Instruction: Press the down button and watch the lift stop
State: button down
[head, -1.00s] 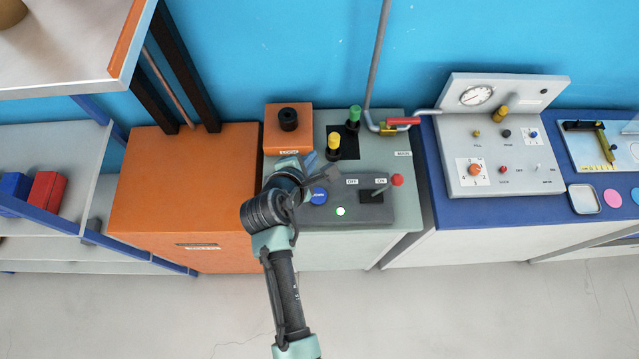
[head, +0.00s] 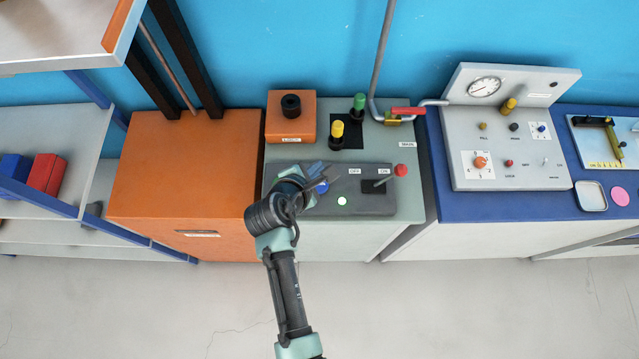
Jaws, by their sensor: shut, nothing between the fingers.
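The grey control panel (head: 350,209) lies on the grey-green cabinet. Its blue button (head: 323,187), at the panel's left, is partly hidden by my gripper (head: 327,178). Its label is not readable now. My gripper is shut and empty, with its fingers over or just beside the button; I cannot tell whether they touch it. A lever switch (head: 378,183) with a red knob (head: 401,170) sits at the right. A platform (head: 65,30) with an orange edge, likely the lift, is at upper left beside dark uprights (head: 185,55).
An orange cabinet (head: 180,180) stands left of the panel. Behind the panel are an orange box (head: 291,127), yellow (head: 338,130) and green (head: 359,103) knobs and a red-handled valve (head: 407,111). A gauge console (head: 510,140) stands on the blue bench at right.

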jog(key=b, duration=0.4)
send_over(320, 185)
jog(key=f, duration=0.5)
jog(key=shift+s+a+f, duration=0.15)
jog(key=shift+s+a, duration=0.25)
jog(key=shift+f+b, duration=0.5)
jog(key=shift+f, duration=0.15)
dwell(0.5)
jog(key=shift+f, duration=0.4)
